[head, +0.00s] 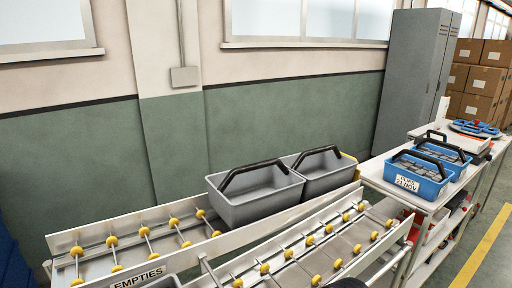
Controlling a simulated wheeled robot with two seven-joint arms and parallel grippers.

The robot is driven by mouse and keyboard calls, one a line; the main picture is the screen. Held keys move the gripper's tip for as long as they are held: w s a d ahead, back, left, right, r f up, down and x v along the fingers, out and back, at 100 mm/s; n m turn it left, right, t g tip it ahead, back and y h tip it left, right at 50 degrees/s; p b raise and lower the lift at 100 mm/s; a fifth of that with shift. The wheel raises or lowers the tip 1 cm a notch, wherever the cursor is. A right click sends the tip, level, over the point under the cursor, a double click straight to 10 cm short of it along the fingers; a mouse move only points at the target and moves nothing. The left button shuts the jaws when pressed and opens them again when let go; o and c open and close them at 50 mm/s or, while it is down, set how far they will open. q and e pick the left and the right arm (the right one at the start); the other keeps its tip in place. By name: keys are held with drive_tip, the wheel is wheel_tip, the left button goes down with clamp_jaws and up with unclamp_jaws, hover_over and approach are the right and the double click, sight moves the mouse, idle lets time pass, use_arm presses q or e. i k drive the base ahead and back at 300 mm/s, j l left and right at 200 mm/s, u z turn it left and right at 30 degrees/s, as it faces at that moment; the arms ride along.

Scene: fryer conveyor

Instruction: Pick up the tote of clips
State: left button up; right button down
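A blue tote (408,191) with a black handle stands at the near end of the white table on the right. It holds grey pieces, and its white front label seems to read "CLIPS" with a second line below. A second blue tote (457,170), also with a black handle and grey contents, stands just behind it, close by or touching. Neither of my grippers can be made out in this view.
Two grey totes (262,211) (333,184) with black handles sit at the far end of the upper roller lane, marked "EMPTIES" (138,279). The white table (375,172) carries blue-and-red items (474,128) farther back. A grey cabinet (411,80) stands behind.

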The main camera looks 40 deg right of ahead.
sight(459, 162)
drive_tip(key=k+l+z, duration=0.15)
drive_tip(key=z, duration=0.6)
drive_tip(key=k+l+z, duration=0.25)
drive_tip(key=l, duration=0.3)
drive_tip(key=l+z, duration=0.3)
drive_tip(key=l, duration=0.25)
drive_tip(key=k+l+z, duration=0.1)
drive_tip(key=l+z, duration=0.15)
drive_tip(key=l, duration=1.65)
drive_tip(key=k+u, duration=0.1)
drive_tip(key=u, duration=0.2)
drive_tip(key=i+l+u, duration=0.15)
drive_tip(key=u, duration=0.25)
drive_tip(key=i+l+u, duration=0.1)
drive_tip(key=u, duration=0.35)
drive_tip(key=l+u, duration=0.4)
drive_tip(key=i+l+u, duration=0.1)
drive_tip(key=l+u, duration=0.2)
drive_tip(key=l, duration=0.75)
drive_tip(key=l+u, duration=0.35)
drive_tip(key=l, duration=0.65)
drive_tip(key=k+l+u, duration=0.1)
drive_tip(key=l+u, duration=0.2)
drive_tip(key=l, duration=1.7)
drive_tip(key=i+l, duration=0.15)
drive_tip(key=l, duration=0.85)
